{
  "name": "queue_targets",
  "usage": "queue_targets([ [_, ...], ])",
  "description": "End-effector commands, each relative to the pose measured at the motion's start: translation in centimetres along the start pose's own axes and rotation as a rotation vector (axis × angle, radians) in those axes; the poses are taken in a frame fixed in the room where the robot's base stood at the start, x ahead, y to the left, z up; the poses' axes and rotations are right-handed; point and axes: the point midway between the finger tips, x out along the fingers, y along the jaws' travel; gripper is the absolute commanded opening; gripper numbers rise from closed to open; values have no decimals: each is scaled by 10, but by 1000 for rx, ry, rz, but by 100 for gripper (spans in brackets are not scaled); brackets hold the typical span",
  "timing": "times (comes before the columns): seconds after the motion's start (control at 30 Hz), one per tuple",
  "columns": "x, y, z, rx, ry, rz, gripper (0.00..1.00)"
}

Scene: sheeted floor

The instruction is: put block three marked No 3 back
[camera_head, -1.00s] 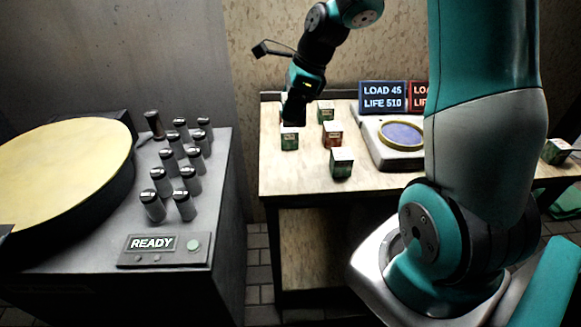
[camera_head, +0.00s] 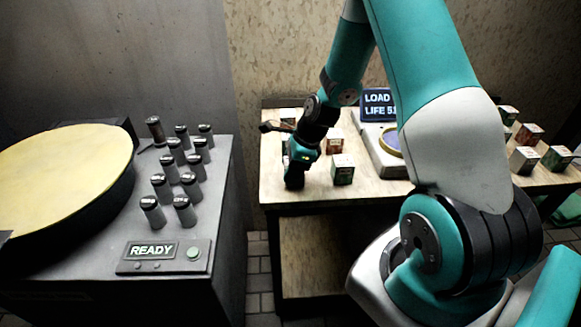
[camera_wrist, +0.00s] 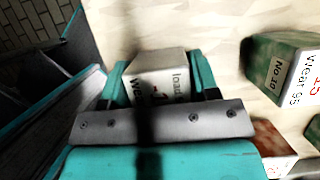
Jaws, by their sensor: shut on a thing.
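My gripper (camera_head: 294,180) is low over the front left part of the wooden table, and in the wrist view (camera_wrist: 160,80) its teal fingers are shut on a block. The held block (camera_wrist: 160,66) has a pale top with "load" and "Wear" partly readable; its No mark is not legible. In the head view the gripper hides the held block. Whether it touches the table I cannot tell. A green block (camera_head: 342,170) stands just right of the gripper; a green block marked No.10 (camera_wrist: 262,68) is right of the held one in the wrist view.
A reddish block (camera_head: 335,143) and another block (camera_head: 288,115) stand farther back. A round-topped device (camera_head: 390,160) and LOAD/LIFE sign (camera_head: 379,105) are behind my arm. Several blocks (camera_head: 523,160) stand at right. A grey console (camera_head: 215,225) with several cylinders is left, across a gap.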

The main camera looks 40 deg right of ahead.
Motion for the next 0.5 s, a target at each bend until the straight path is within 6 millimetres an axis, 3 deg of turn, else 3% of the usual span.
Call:
queue_targets([
  [0.27,2,0,-1,0,-1,-1,17],
  [0.3,2,0,-1,0,0,0,64],
  [0.37,2,0,-1,0,0,0,78],
  [0.5,2,0,-1,1,0,0,81],
])
